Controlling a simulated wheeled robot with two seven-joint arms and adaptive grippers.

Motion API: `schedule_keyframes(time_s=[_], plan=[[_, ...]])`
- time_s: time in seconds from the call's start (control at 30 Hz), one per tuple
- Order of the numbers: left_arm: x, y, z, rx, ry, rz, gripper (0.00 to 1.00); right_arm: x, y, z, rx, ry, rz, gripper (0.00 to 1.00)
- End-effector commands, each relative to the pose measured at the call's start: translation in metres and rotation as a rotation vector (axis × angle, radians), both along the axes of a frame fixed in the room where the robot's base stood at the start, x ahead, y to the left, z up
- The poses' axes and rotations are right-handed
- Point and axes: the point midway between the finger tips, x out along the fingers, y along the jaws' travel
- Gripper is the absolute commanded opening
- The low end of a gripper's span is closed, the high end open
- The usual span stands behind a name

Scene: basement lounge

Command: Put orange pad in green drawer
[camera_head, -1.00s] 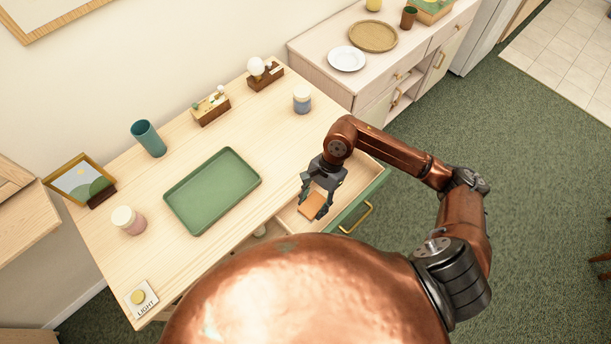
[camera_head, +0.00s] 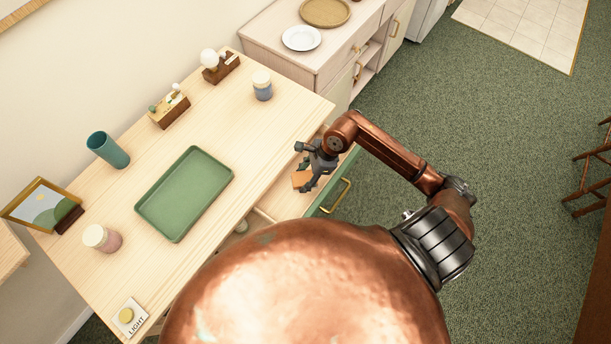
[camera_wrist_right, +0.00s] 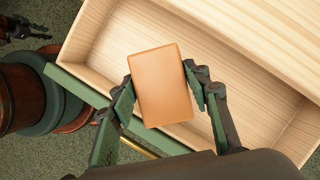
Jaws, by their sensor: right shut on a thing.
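The orange pad (camera_wrist_right: 160,85) is held between the fingers of my right gripper (camera_wrist_right: 163,98), which is shut on it. In the head view the pad (camera_head: 300,180) shows beside my right gripper (camera_head: 312,177). The green-fronted drawer (camera_head: 330,186) is pulled open from the table, with a brass handle. In the right wrist view the pad is over the drawer (camera_wrist_right: 98,48), overlapping its near edge; the inside looks empty where it shows. I cannot tell the pad's exact height above the drawer floor. My left gripper is not in the head view.
A green tray (camera_head: 184,194) lies on the wooden table (camera_head: 215,125). A teal cup (camera_head: 108,150), two lidded jars, a picture frame (camera_head: 42,205) and a light switch (camera_head: 128,316) are also there. A pale cabinet (camera_head: 320,62) stands behind.

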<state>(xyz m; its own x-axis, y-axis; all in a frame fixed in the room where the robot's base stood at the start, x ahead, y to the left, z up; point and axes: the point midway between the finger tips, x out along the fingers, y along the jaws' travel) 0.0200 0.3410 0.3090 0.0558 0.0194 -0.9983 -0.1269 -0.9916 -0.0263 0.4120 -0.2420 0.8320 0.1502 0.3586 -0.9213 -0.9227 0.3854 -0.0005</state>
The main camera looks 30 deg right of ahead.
Motion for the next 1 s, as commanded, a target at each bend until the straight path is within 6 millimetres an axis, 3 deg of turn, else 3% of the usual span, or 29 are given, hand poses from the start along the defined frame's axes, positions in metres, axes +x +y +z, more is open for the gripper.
schedule_keyframes(time_s=[0.03, 0.2, 0.47, 0.63, 1.0], plan=[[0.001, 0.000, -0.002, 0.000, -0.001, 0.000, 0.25, 0.005, -0.005, -0.013, 0.003, 0.005, -0.004, 0.14], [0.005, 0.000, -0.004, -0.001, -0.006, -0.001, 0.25, 0.020, -0.021, -0.040, 0.003, 0.004, -0.003, 0.14], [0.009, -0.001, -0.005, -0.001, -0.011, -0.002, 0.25, 0.030, -0.032, -0.057, 0.002, 0.003, -0.001, 0.14], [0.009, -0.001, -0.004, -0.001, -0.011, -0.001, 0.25, 0.030, -0.032, -0.081, 0.004, 0.003, 0.000, 0.14], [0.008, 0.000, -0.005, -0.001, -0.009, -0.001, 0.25, 0.030, -0.033, -0.089, -0.001, 0.001, 0.003, 0.14]])
